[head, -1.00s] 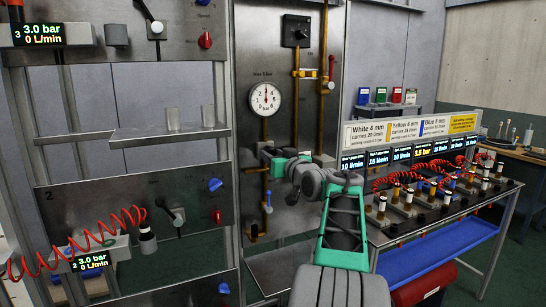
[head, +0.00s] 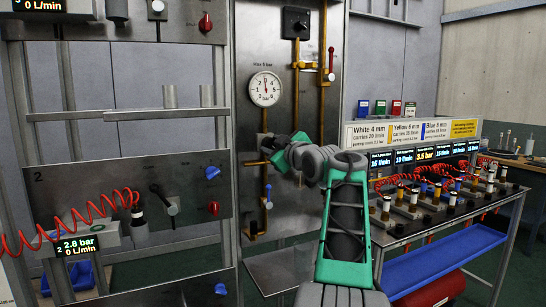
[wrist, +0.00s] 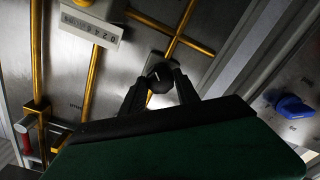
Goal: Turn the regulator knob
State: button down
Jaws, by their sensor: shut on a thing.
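The regulator knob (wrist: 160,76) is round and black with a pale mark, on the brass pipework in the wrist view. My gripper (wrist: 160,84) is shut on the knob, one dark finger on each side of it. In the head view my green and grey gripper (head: 270,156) is at the pipe on the steel panel, below the round gauge (head: 265,89), and hides the knob. The gauge needle points roughly upward. The display (head: 76,246) at lower left reads 2.8 bar and 0 L/min.
A blue-handled valve (head: 268,196) hangs below my gripper, and a red-handled valve (head: 331,65) sits above right. A blue knob (wrist: 293,106) is on the panel at right in the wrist view. A bench with red coiled hoses (head: 425,190) stands at right.

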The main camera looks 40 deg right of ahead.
jog(key=shift+n+b, duration=0.8)
jog(key=shift+n, duration=0.5)
jog(key=c, duration=0.9)
grip_release()
jog(key=b+v, duration=0.2)
jog(key=v, duration=0.6)
jog(key=shift+w+a, duration=0.1)
